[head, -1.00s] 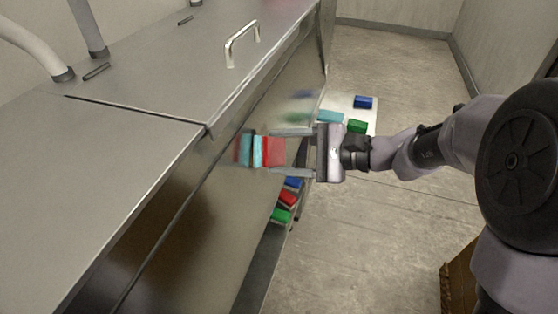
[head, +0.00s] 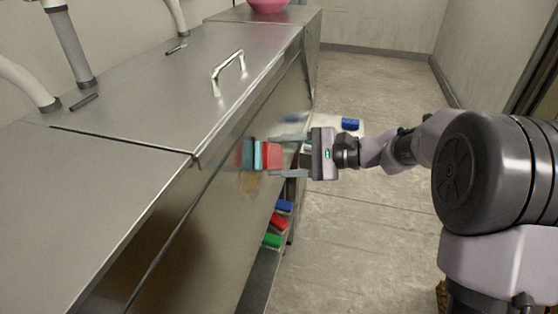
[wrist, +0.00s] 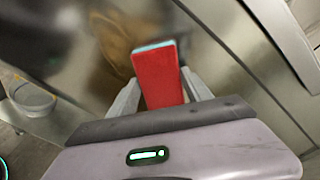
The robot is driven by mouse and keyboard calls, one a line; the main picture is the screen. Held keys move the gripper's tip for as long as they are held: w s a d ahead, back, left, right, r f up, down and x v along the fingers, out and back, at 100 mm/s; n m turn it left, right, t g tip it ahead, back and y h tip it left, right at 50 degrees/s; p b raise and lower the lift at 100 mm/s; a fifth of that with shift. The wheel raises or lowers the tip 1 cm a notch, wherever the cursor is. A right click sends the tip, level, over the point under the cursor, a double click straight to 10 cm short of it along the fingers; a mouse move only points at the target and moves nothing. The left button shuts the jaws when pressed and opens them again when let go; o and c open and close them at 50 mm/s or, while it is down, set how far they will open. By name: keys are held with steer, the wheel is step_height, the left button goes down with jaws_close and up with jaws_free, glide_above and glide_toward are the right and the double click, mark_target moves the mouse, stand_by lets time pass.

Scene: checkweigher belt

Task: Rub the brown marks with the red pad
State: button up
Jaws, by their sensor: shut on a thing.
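My gripper (head: 274,154) is shut on the red pad (head: 272,156), which has a light blue layer on its far side. The pad is at the steel front panel (head: 215,205) of the machine, and its reflection shows right beside it. I cannot tell whether it touches the steel. Brown marks (head: 249,184) show on the panel just below the pad in the head view. In the wrist view the red pad (wrist: 160,80) stands between my fingers, and the brown marks (wrist: 113,38) lie at its upper left, partly hidden behind it.
A blue block (head: 350,124) lies on a white surface behind my gripper. A handle (head: 228,72) stands on the steel top.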

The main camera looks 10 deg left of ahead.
steer(key=shift+s+a+f+b, duration=0.15)
steer(key=shift+s+b, duration=1.15)
steer(key=shift+s, duration=1)
steer(key=shift+s+b, duration=0.45)
steer(key=shift+s, duration=0.8)
steer(key=shift+s+a+b, duration=0.15)
steer(key=shift+s+b, duration=0.35)
steer(key=shift+s, duration=0.55)
steer(key=shift+s+a+b, duration=0.15)
steer(key=shift+s+b, duration=0.35)
steer(key=shift+s, duration=0.55)
steer(key=s, duration=0.2)
steer(key=shift+s+b, duration=0.3)
steer(key=shift+b, duration=0.05)
steer(key=v, duration=0.6)
steer(key=shift+w, duration=0.1)
